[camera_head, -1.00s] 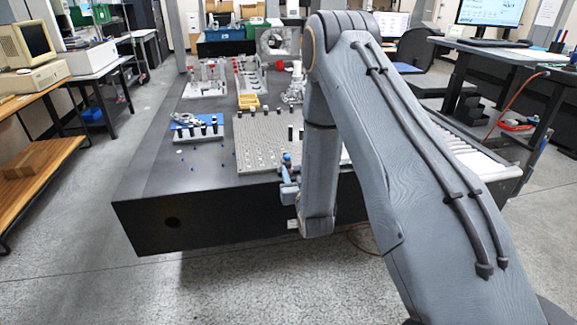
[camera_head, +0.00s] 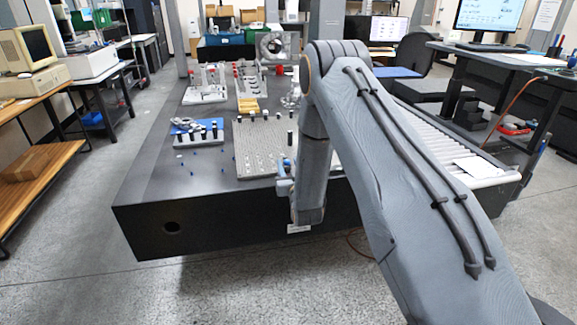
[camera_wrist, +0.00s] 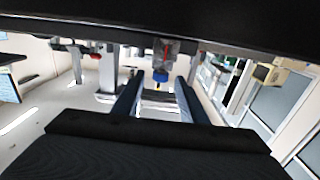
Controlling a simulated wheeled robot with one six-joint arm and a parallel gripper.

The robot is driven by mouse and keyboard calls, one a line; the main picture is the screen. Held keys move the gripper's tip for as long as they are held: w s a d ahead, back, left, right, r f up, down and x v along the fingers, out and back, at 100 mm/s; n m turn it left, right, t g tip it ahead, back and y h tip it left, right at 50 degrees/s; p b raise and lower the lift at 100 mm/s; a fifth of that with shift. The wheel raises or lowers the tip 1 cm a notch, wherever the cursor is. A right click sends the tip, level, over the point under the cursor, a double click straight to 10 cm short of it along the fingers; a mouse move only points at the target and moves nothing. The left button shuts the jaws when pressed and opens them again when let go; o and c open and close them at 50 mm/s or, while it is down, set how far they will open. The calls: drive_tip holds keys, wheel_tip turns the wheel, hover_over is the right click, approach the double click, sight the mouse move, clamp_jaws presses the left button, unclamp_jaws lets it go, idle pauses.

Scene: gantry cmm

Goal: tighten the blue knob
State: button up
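In the wrist view, which looks upside down, a blue knob (camera_wrist: 160,76) sits on a grey part with a red mark (camera_wrist: 166,50). It appears between and beyond the two fingers of my gripper (camera_wrist: 156,103). The fingers are apart with nothing between their tips, and the knob looks clear of them. In the head view my gripper (camera_head: 285,185) is low at the front edge of the dark table, partly hidden by my arm. A small blue spot (camera_head: 287,162) shows just above it; I cannot tell there whether it is the knob.
The dark table (camera_head: 150,215) carries a grey perforated plate (camera_head: 250,150) with black posts, a blue tray (camera_head: 190,127) with a small rack, and a yellow block (camera_head: 247,104). A roller conveyor (camera_head: 455,150) runs at right. Open floor lies in front and left.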

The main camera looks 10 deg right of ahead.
drive_tip(key=shift+c, duration=0.3)
clamp_jaws()
drive_tip(key=shift+a, duration=0.1)
drive_tip(key=shift+w+a+m+h+b, duration=0.1)
drive_tip(key=shift+a+m+h+b, duration=0.15)
drive_tip(key=shift+m+h, duration=0.5)
drive_tip(key=shift+a+m+h+b, duration=0.15)
drive_tip(key=shift+m+h+b, duration=0.25)
drive_tip(key=shift+h, duration=0.55)
drive_tip(key=m+g+h+b, duration=0.1)
drive_tip(key=m+h, duration=0.1)
drive_tip(key=m+g+h+b, duration=0.1)
drive_tip(key=h, duration=0.2)
drive_tip(key=shift+w+a+f+m, duration=0.1)
drive_tip(key=shift+w+a+m, duration=0.1)
drive_tip(key=shift+a+m, duration=0.2)
drive_tip(key=m+g+h+b, duration=0.2)
drive_tip(key=g+h+b, duration=0.1)
drive_tip(key=m+g+h+b, duration=0.1)
drive_tip(key=m+h, duration=0.1)
drive_tip(key=shift+w+a+g, duration=0.3)
drive_tip(key=shift+w, duration=0.05)
drive_tip(key=m+g+h+b, duration=0.2)
drive_tip(key=b, duration=0.1)
drive_tip(key=shift+w+a+g, duration=0.1)
drive_tip(key=shift+w+g, duration=0.05)
drive_tip(key=shift+g, duration=0.45)
